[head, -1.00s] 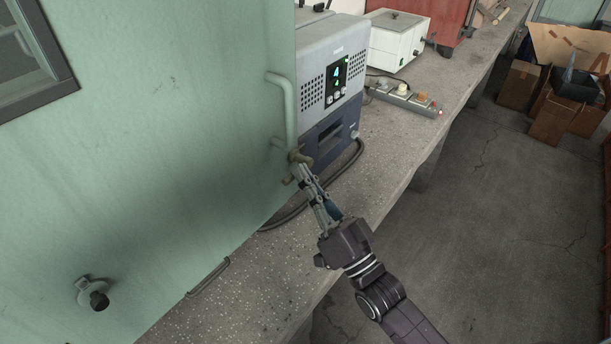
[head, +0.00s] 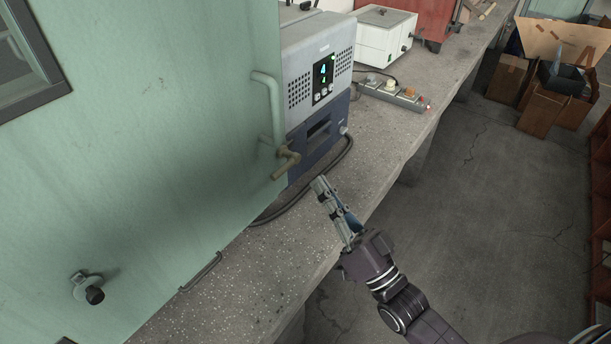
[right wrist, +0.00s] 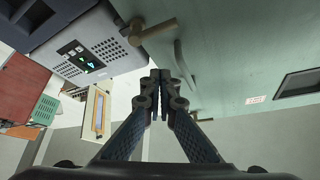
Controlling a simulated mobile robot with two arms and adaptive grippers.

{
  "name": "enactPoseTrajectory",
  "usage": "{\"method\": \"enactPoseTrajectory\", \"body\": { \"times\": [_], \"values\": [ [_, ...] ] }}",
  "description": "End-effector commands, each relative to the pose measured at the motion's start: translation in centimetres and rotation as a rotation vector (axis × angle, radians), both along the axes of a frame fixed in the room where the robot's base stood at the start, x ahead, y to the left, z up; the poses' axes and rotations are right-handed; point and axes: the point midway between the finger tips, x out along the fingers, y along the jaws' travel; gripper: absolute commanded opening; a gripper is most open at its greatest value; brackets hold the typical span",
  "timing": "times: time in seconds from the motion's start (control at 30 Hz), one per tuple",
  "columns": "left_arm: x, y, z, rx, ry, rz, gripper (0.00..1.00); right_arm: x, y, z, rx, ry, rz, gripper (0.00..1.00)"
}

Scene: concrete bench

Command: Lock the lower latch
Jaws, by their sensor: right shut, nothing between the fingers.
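A brass latch (head: 287,163) sits on the free edge of the pale green door (head: 170,150), just below its bar handle (head: 268,105). Its lever slopes down to the left. In the right wrist view the latch (right wrist: 150,30) is above and left of the fingertips, apart from them. My right gripper (head: 319,186) is shut and empty, to the right of the latch and over the bench; its fingertips (right wrist: 160,76) are together in the wrist view. Whether the latch is engaged cannot be told. My left gripper is not in view.
A grey and blue device (head: 318,75) stands on the concrete bench (head: 235,285) beyond the door edge, with a dark cable near it. A power strip (head: 395,95) lies farther back. A dark knob (head: 94,294) is low on the door.

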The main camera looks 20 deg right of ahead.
Motion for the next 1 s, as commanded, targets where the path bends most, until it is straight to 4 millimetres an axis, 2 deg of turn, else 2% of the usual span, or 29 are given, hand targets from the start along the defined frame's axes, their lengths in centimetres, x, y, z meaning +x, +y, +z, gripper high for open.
{"method": "enactPoseTrajectory", "body": {
  "times": [0.03, 0.23, 0.8, 0.9, 1.0],
  "values": [
    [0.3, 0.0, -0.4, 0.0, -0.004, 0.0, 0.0, -0.5, -0.4, -0.6, -0.002, 0.002, 0.0, 0.0],
    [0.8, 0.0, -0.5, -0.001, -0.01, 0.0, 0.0, -1.4, -1.1, -1.0, 0.001, 0.0, 0.0, 0.0],
    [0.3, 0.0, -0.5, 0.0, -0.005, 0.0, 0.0, -1.4, -1.1, -1.1, -0.002, 0.003, -0.002, 0.0],
    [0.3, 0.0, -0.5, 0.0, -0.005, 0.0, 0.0, -1.1, -0.8, -1.8, -0.029, 0.039, -0.014, 0.0],
    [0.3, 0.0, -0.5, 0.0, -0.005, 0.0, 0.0, -0.5, -0.2, -3.5, -0.091, 0.12, -0.037, 0.0]
  ]
}}
